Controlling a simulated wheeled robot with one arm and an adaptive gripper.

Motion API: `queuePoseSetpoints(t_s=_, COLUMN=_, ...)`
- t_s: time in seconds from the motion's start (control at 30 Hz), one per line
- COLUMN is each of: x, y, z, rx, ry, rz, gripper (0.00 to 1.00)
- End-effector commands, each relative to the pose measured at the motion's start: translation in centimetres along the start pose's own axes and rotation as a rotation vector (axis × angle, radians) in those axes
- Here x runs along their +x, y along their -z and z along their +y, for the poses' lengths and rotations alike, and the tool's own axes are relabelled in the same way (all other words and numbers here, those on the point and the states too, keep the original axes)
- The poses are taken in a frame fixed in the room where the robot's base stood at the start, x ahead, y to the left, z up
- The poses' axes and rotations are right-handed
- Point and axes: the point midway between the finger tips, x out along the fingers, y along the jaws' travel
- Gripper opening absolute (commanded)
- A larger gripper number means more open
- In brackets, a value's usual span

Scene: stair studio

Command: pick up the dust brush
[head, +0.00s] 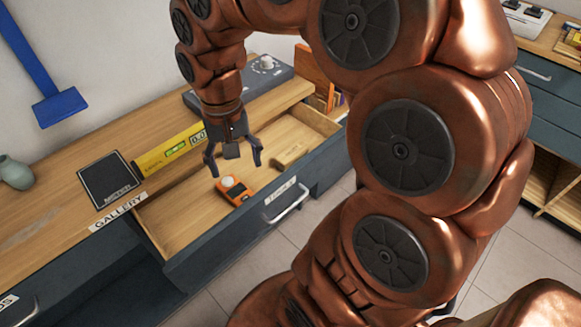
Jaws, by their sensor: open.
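A small tan, wooden-looking block shape (291,156) lies in the open drawer, towards its right end. It may be the dust brush, but no bristles can be made out. My gripper (234,163) hangs over the open drawer (190,215), pointing down, with its fingers spread and nothing between them. The tan object is to the right of my gripper, apart from it. How high my gripper is above the drawer floor is hard to tell.
An orange meter with a white dome (234,189) lies in the drawer below my gripper. A yellow level (170,151) and a black pad (112,180) are on the countertop behind the drawer. A blue T-shaped thing (58,106) is at the wall.

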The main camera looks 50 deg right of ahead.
Motion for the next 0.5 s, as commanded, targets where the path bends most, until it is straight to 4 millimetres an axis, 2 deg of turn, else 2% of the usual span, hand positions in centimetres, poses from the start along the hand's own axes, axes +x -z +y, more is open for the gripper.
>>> queuePoseSetpoints(t_s=0.03, x=2.1, y=2.3, z=0.5, rx=0.072, ry=0.011, rz=0.005, gripper=0.75)
queuePoseSetpoints(t_s=0.17, x=4.5, y=7.7, z=2.5, rx=0.270, ry=0.032, rz=0.023, gripper=0.75)
queuePoseSetpoints(t_s=0.3, x=7.7, y=13.2, z=6.1, rx=0.506, ry=0.048, rz=0.039, gripper=0.75)
queuePoseSetpoints(t_s=0.4, x=10.2, y=16.4, z=9.3, rx=0.678, ry=0.055, rz=0.045, gripper=0.75)
queuePoseSetpoints(t_s=0.5, x=12.4, y=18.9, z=12.5, rx=0.830, ry=0.057, rz=0.049, gripper=0.75)
